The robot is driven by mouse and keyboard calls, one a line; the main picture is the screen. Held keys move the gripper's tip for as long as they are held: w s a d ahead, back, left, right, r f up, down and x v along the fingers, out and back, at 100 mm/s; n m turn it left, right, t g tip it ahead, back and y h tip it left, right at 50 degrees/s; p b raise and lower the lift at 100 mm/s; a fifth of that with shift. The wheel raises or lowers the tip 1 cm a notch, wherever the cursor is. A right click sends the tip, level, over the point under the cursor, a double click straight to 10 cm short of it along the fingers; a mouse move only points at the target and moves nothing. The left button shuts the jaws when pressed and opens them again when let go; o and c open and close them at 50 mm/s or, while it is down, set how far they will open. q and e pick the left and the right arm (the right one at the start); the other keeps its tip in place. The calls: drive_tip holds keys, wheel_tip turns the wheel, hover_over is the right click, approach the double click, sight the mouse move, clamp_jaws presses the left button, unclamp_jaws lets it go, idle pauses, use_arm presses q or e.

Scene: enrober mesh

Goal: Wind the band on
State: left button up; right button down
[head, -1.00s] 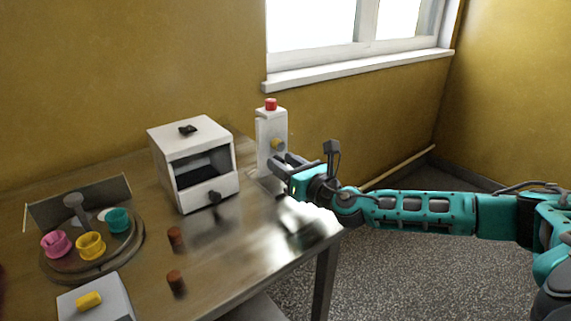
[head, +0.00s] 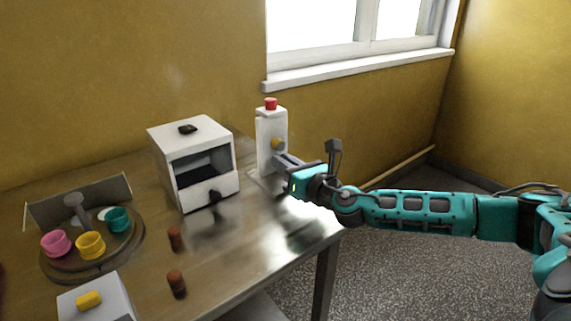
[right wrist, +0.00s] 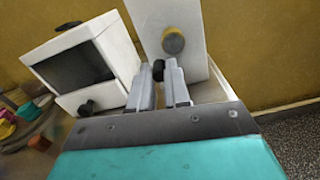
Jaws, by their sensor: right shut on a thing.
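A white upright post (head: 264,132) with a red button (head: 270,104) on top and a yellow knob (head: 277,144) on its face stands at the table's far right corner. My right gripper (head: 281,160) is at the post, just below the yellow knob. In the right wrist view, its fingers (right wrist: 160,85) are shut on a small black knob (right wrist: 158,70), just below the yellow knob (right wrist: 173,42). The fingers hide part of the black knob. No band can be made out. My left gripper is not in view.
A white open-fronted box (head: 190,140) with a black front knob (head: 214,196) stands left of the post. A round tray (head: 60,272) holds pink, yellow and teal cups at left. Two brown pegs (head: 176,238) stand forward of the box. The table's right front is bare.

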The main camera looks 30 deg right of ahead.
sight(281, 137)
drive_tip(key=m, duration=0.3)
drive_tip(key=shift+a+r, duration=0.2)
drive_tip(key=shift+r, duration=0.1)
drive_tip(key=m, duration=0.2)
drive_tip(key=r+m, duration=0.1)
drive_tip(key=shift+a+m, duration=0.1)
drive_tip(key=shift+m, duration=0.3)
drive_tip(key=m, duration=0.2)
drive_tip(key=shift+r+m+p, duration=0.3)
drive_tip(key=shift+r, duration=0.05)
drive_tip(key=m, duration=0.1)
drive_tip(key=m+p, duration=0.1)
drive_tip(key=shift+r+m, duration=0.35)
drive_tip(key=shift+m, duration=0.05)
drive_tip(key=shift+d+r+m+p, duration=0.25)
drive_tip(key=shift+m+p, duration=0.15)
drive_tip(key=shift+m, duration=0.5)
drive_tip(key=m, duration=0.1)
drive_tip(key=m+p, duration=0.2)
drive_tip(key=shift+d+r+m, duration=0.3)
drive_tip(key=shift+r, duration=0.05)
drive_tip(key=m+p, duration=0.2)
drive_tip(key=m, duration=0.1)
drive_tip(key=shift+d+r, duration=0.2)
drive_tip(key=shift+d, duration=0.15)
drive_tip(key=shift+d+m+p, duration=0.25)
drive_tip(key=shift+m+p, duration=0.45)
drive_tip(key=shift+m, duration=0.5)
